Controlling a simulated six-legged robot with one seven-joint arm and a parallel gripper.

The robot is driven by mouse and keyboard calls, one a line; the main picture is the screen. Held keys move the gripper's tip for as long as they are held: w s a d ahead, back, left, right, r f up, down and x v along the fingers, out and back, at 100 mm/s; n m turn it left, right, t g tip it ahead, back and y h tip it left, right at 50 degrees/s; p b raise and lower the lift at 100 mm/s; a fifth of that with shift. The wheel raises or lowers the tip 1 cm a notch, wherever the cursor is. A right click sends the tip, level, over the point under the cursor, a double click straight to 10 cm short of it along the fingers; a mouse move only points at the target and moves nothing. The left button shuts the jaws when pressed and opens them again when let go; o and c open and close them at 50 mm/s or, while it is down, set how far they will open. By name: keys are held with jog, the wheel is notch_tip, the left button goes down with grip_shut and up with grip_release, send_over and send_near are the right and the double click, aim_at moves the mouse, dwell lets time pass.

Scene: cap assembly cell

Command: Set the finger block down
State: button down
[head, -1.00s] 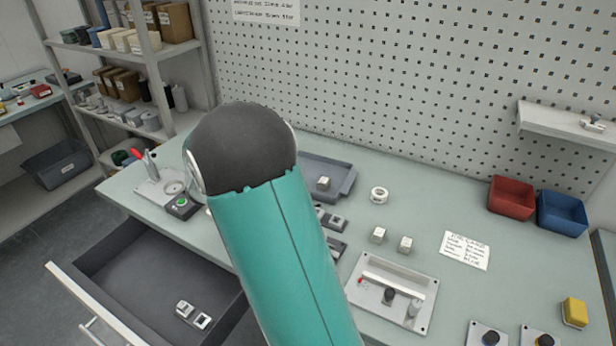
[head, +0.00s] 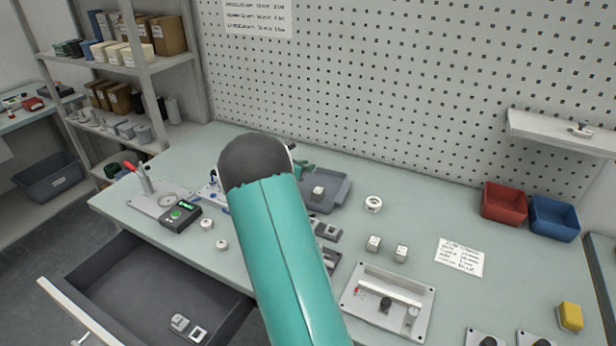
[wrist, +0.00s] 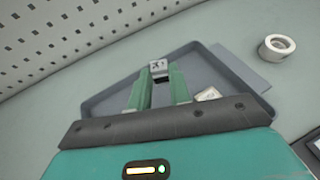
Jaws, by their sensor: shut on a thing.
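My gripper (wrist: 158,82) shows in the wrist view with its two green fingers shut on a small light block with dark marks, the finger block (wrist: 158,66). The block sits at the fingertips, over the grey tray (wrist: 105,93); I cannot tell whether it touches the tray floor. A second pale block (wrist: 208,94) lies in the tray, right of the fingers. In the head view the tray (head: 340,199) stands behind my arm, with one pale block (head: 319,191) visible in it. My arm hides the held block and most of the gripper there.
A white ring (head: 373,204) stands right of the tray. Two pale cubes (head: 387,248) and a fixture plate (head: 425,310) are nearer. Red (head: 504,203) and blue (head: 555,217) bins stand at the right. An open drawer (head: 150,300) juts out at front left.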

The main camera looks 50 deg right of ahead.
aim_at(308, 186)
jog(key=shift+d+f, duration=0.55)
jog(key=shift+f, duration=0.05)
jog(key=shift+d+f, duration=0.2)
jog(key=shift+f, duration=0.75)
jog(key=shift+d+f, duration=0.15)
jog(key=shift+f, duration=0.8)
jog(key=shift+f, duration=0.2)
jog(key=c, duration=1.3)
grip_release()
jog(key=shift+r, duration=0.15)
